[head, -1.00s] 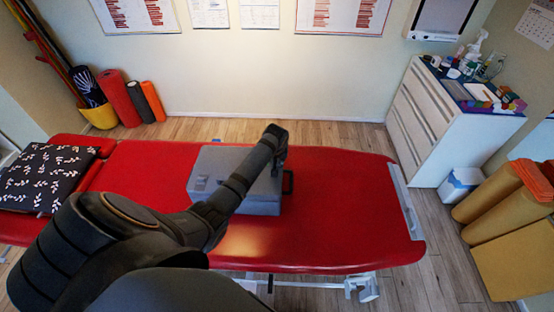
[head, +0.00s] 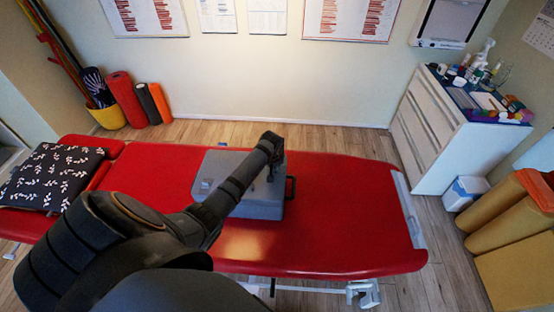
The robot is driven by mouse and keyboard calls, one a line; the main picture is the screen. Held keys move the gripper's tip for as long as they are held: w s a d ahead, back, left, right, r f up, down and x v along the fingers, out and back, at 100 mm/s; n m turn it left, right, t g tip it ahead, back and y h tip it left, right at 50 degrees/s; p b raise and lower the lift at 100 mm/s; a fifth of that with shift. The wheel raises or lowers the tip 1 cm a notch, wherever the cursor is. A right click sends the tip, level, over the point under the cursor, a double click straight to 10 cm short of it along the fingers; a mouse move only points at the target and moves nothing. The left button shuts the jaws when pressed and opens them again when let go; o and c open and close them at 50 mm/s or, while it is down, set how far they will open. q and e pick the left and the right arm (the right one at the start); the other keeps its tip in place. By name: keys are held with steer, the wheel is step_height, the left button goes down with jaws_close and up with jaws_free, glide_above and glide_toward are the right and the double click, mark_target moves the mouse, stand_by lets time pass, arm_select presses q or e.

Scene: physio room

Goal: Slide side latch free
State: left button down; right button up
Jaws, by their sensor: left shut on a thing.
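A grey case (head: 240,204) lies flat on the red treatment table, with a dark handle (head: 291,188) at its right end. A small raised fitting (head: 204,186) shows at the left of its lid. My left arm reaches across the case from the lower left. My left gripper (head: 272,174) points down at the right part of the case, near the handle, and is shut on the side latch. The latch is too small and too covered by the gripper to make out. My right gripper is not in view.
The red treatment table (head: 340,210) is bare right of the case. A patterned black cushion (head: 50,176) lies at its left end. A white drawer cabinet (head: 425,125) with bottles stands at the right. Rolled mats (head: 125,98) stand at the back left.

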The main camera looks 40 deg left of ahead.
arm_select(q)
steer(key=c, duration=1.4)
jaws_free()
steer(key=shift+d, duration=0.1)
steer(key=shift+r, duration=0.15)
steer(key=v, duration=1.1)
steer(key=shift+r, duration=0.4)
